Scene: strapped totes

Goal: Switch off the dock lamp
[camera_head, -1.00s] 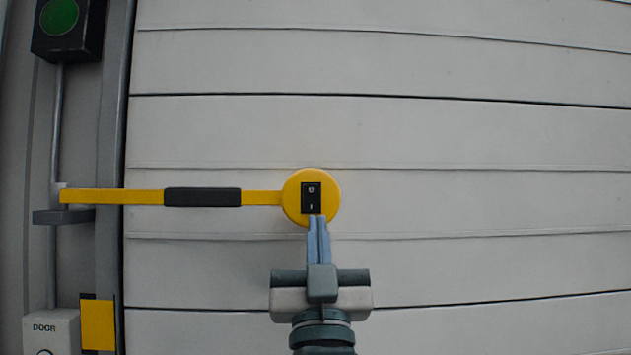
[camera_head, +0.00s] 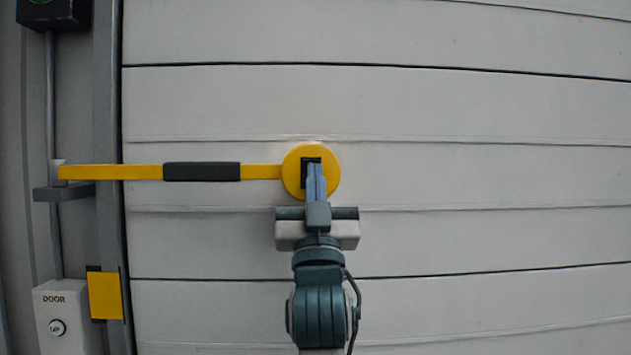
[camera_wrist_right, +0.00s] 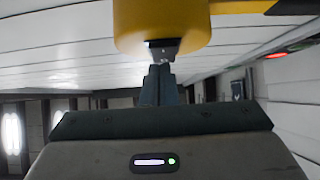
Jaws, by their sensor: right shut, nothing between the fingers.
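The dock lamp is a round yellow head (camera_head: 330,175) on a yellow arm with a dark grip section (camera_head: 201,172), in front of the pale door. A black rocker switch (camera_head: 305,161) sits on the head's face, its lower part hidden behind my fingers. My right gripper (camera_head: 316,168) is shut and empty, its fingertips over the switch in the head view. In the right wrist view the yellow head (camera_wrist_right: 160,25) hangs above and the closed fingertips (camera_wrist_right: 160,67) are at the black switch (camera_wrist_right: 163,46); I cannot tell whether they touch. My left gripper is not in view.
A grey box marked DOOR with an UP button (camera_head: 66,315) is at lower left. A dark box (camera_head: 54,12) with a green button is at upper left. A grey bracket (camera_head: 62,193) carries the lamp arm. The slatted pale door (camera_head: 480,180) is clear to the right.

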